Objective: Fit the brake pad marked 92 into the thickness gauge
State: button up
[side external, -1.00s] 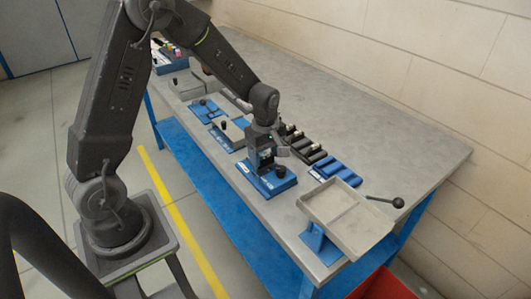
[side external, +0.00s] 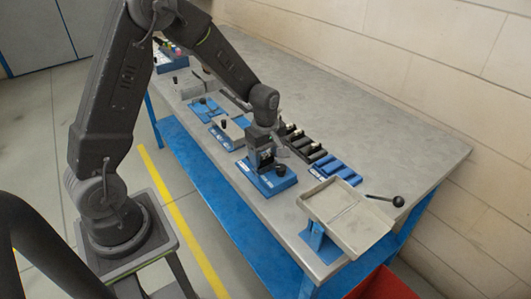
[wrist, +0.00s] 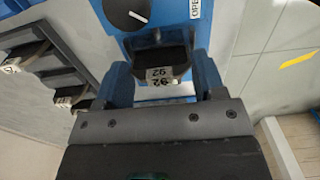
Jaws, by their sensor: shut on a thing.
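The brake pad marked 92 (wrist: 160,75) is dark with a pale label, which faces the camera in the wrist view. My gripper (wrist: 161,82) is shut on it, with one blue finger at each side. The thickness gauge is blue and has a round black knob with a white mark and an "OPEN" label in the wrist view (wrist: 193,10). In the side view my gripper (side external: 262,158) is low over the gauge's blue base (side external: 278,185). The pad lies close to the gauge body. I cannot tell whether it is inside the gauge's opening.
A black rack (side external: 310,150) with pale-topped pieces and a blue rack (side external: 337,173) stand beside the gauge. A grey tray (side external: 350,222) on a blue stand and a black-knobbed lever (side external: 398,202) lie to the right. A red bin (side external: 385,284) is below. The table's back is clear.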

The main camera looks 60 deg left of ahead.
jog(key=shift+f, duration=0.3)
dwell(0.8)
jog(key=o, duration=1)
jog(key=shift+r, duration=3.45)
jog(key=shift+r, duration=0.1)
